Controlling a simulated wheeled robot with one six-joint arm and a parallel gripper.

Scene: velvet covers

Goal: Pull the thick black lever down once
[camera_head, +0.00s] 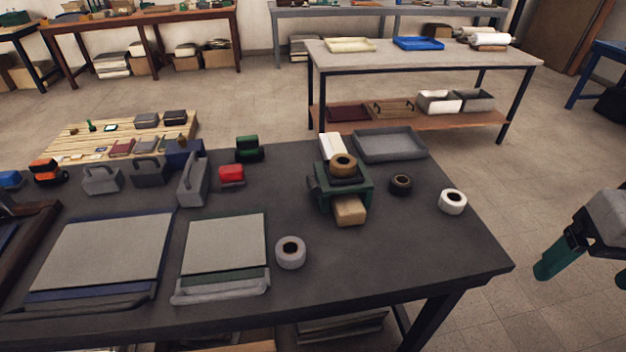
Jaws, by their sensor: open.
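I cannot make out a clear thick black lever. A dark bar (12,206) shows at the far left edge of the dark table (345,270), above a brown frame (32,240). The picture's edge cuts it off, and I cannot tell whether it is the lever. A dark green device (326,199) with a tan roll on top and a tan block in front stands right of the table's middle; no lever is clear on it. My gripper (590,267) with green fingers is open at the right edge, partly cut off, off the table's right side and touching nothing seen.
Two grey panels (100,252) (225,243) lie at the table's left and middle. Grey-handled blocks (192,180), a grey tray (390,146) and loose rolls (291,252) (453,201) stand around. The table's front right is clear. Another workbench (440,57) stands behind.

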